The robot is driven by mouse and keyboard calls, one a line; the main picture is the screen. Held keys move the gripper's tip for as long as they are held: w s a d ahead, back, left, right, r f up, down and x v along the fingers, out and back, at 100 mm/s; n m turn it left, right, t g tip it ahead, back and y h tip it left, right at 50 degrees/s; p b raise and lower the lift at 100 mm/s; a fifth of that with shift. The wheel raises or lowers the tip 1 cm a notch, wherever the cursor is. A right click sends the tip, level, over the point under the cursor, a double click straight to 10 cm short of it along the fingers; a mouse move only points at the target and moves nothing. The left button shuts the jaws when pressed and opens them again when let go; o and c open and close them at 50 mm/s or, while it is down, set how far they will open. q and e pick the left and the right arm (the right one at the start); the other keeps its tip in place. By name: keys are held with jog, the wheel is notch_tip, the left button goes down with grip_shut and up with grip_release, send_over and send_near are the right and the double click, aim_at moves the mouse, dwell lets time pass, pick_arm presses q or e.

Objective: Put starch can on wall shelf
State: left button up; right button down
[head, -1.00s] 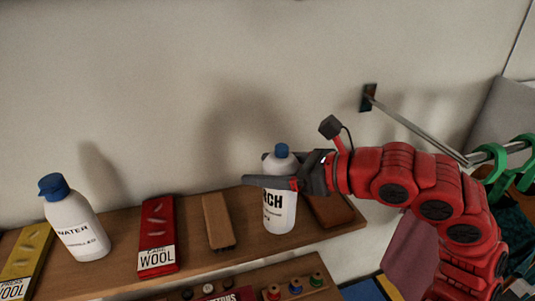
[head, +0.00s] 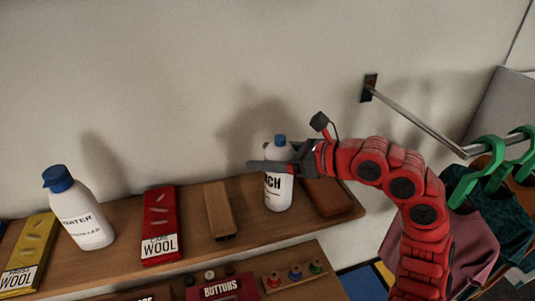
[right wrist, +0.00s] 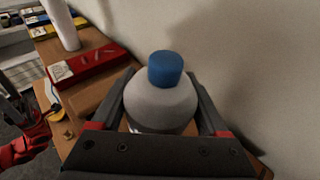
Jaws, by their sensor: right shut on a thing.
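In the right wrist view the can (right wrist: 162,100) sits between the two fingers, blue cap up. My left gripper is not in the head view; a red and black arm part shows at the left edge of the right wrist view.
On the shelf stand a white water bottle (head: 80,210), a red wool box (head: 160,225), a yellow wool box (head: 28,250), the wooden block (head: 220,210) and the dark block (head: 328,197). A lower shelf holds a buttons box (head: 222,288) and spools. A metal rail (head: 415,120) with hangers is at right.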

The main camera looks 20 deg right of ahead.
jog(key=shift+f, duration=0.15)
jog(key=shift+c, duration=1.7)
grip_release()
jog(key=o, duration=0.3)
jog(key=shift+o, duration=0.2)
jog(key=shift+r, duration=0.25)
jog(key=shift+s+d+f+b, duration=0.1)
jog(key=shift+s+d+b, duration=0.1)
jog(key=shift+d+b, duration=0.1)
jog(key=b+v, duration=0.5)
jog(key=v, duration=0.6)
jog(key=shift+s+b, duration=0.2)
jog(key=shift+b, duration=0.2)
jog(key=shift+d, duration=0.1)
